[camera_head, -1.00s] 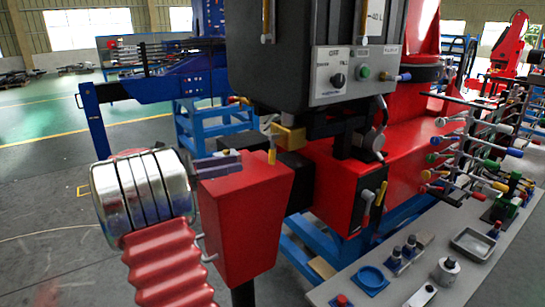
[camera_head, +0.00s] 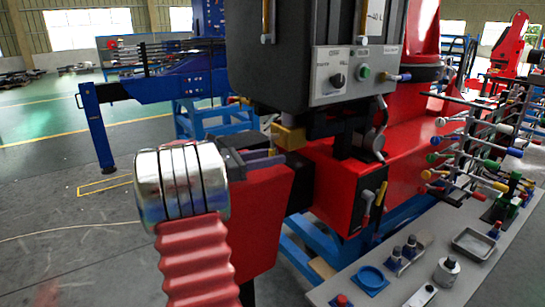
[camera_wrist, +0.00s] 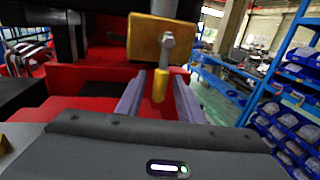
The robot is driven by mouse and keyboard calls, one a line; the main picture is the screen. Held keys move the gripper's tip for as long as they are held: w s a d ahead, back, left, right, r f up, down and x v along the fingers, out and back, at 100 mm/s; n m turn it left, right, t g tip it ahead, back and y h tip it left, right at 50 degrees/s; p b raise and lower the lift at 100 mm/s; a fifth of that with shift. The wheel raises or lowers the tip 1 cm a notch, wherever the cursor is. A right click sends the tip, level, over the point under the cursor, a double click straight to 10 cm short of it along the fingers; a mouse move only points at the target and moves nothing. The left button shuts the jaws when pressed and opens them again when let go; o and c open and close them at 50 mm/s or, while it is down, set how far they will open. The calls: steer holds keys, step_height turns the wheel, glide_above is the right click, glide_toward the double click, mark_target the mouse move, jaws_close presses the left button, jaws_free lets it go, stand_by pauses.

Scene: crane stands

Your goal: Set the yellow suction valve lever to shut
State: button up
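The yellow suction valve lever (camera_wrist: 160,86) has a yellow grip on a steel shank. In the wrist view it hangs down from a bolt on the front of the yellow valve body (camera_wrist: 150,38). The valve body also shows in the head view (camera_head: 289,136), below the black tank, where my arm and fingers mostly hide the lever. My gripper (camera_wrist: 162,78) is open, with its two greyish-purple fingers on either side of the lever's grip. A gap shows on both sides, so the fingers seem not to touch it. In the head view my gripper (camera_head: 268,157) points at the valve.
The black tank (camera_head: 290,60) with a control panel (camera_head: 358,75) stands above the valve. Several coloured levers (camera_head: 450,150) stand at right, beyond a grey bench (camera_head: 410,270) with small parts. Blue shelving (camera_wrist: 285,100) is at right in the wrist view.

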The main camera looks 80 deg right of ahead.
steer(key=shift+s+d, duration=0.1)
steer(key=shift+s, duration=0.05)
steer(key=shift+c, duration=0.7)
jaws_close()
